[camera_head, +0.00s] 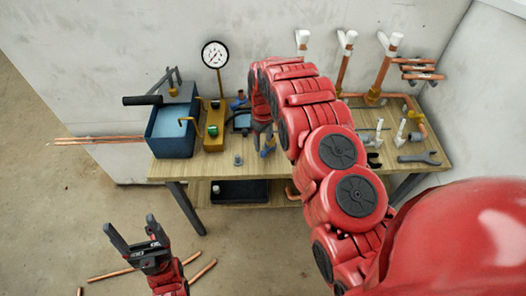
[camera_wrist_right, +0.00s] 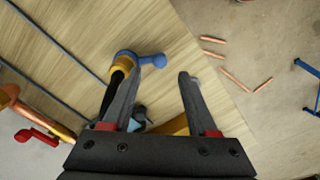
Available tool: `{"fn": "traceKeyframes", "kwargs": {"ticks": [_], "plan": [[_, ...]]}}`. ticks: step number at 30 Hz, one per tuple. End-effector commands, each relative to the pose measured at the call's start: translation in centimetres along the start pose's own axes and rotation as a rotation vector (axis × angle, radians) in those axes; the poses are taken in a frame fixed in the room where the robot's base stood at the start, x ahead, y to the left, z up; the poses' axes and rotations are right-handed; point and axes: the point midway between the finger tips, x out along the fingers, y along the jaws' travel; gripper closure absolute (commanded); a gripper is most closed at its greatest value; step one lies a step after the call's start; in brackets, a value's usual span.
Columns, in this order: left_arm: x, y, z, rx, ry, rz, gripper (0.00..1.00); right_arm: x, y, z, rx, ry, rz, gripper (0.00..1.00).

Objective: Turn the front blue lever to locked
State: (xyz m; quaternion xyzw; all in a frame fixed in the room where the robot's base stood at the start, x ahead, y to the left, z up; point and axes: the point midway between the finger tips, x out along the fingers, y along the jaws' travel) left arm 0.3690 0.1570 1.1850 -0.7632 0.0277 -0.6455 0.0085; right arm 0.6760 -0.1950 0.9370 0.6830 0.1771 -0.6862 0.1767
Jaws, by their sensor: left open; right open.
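The front blue lever (camera_head: 268,151) shows near the front edge of the workbench, just below my right gripper (camera_head: 262,131). In the right wrist view the blue lever (camera_wrist_right: 146,58) has a round knob end and sits on a brass fitting (camera_wrist_right: 121,70). My right gripper (camera_wrist_right: 157,80) is open, with the lever's knob just beyond and between its fingertips; I cannot tell whether the left finger touches the fitting. Another blue handle (camera_head: 238,99) lies further back on the bench. My left gripper (camera_head: 130,235) is open and empty, away from the bench over the floor.
The wooden workbench (camera_head: 310,172) carries a blue tank (camera_head: 170,140), a pressure gauge (camera_head: 215,55), upright copper pipes (camera_head: 383,72) and a wrench (camera_head: 420,158). Copper pipes (camera_head: 112,274) lie on the floor. My right arm hides the bench's middle.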

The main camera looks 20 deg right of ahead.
Motion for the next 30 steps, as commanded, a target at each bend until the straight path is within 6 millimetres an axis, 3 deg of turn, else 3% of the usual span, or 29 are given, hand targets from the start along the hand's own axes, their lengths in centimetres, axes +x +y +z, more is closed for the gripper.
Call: {"fn": "traceKeyframes", "kwargs": {"ticks": [12, 28, 30], "plan": [[1.9, -0.1, -0.3, 0.0, -0.001, 0.0, 0.2, 4.8, 0.1, -0.1, 0.0, 0.0, 0.001, 0.41], [2.0, -0.1, -0.3, 0.0, -0.001, 0.0, 0.2, 5.8, 0.0, -0.1, 0.0, 0.003, 0.001, 0.41], [2.0, -0.1, -0.3, 0.0, -0.001, 0.0, 0.2, 5.8, 0.0, -0.1, 0.0, 0.003, 0.001, 0.53]]}}
